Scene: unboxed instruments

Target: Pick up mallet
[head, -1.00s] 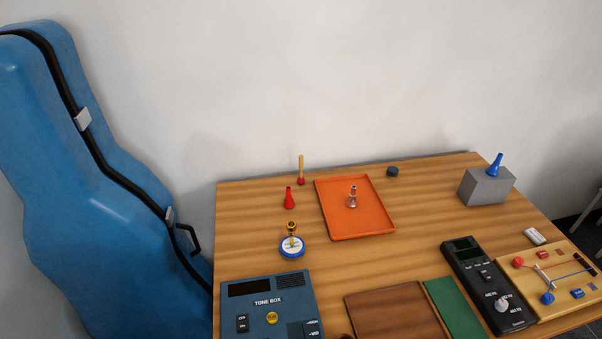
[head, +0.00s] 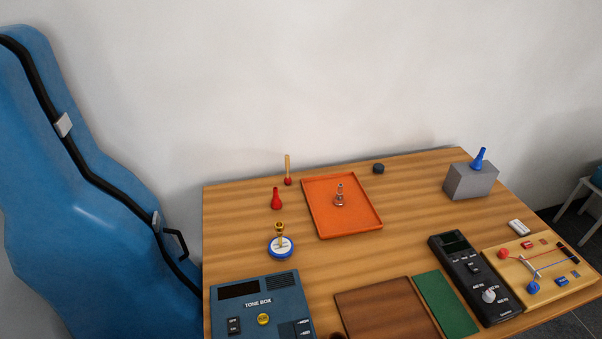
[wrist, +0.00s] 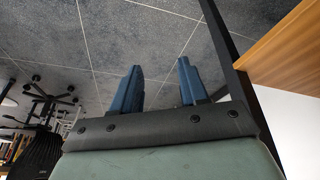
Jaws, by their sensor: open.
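The mallet (head: 288,170) appears to be the small upright piece with a light wooden handle and a red head at its lower end. In the head view it stands at the back left of the wooden table, just left of the orange tray (head: 372,224) and behind a red cone-shaped piece (head: 276,200). My gripper (wrist: 160,67) shows only in the wrist view. Its two blue fingers are apart with nothing between them, over grey floor. The table edge (wrist: 285,50) is to their right. The mallet is not in the wrist view.
A silver piece (head: 340,197) stands in the tray. A gold-and-blue piece (head: 280,243) stands in front of the red cone. A tone box (head: 258,304), brown board (head: 385,308) and black meter (head: 475,275) fill the front. A blue case (head: 85,200) stands left of the table.

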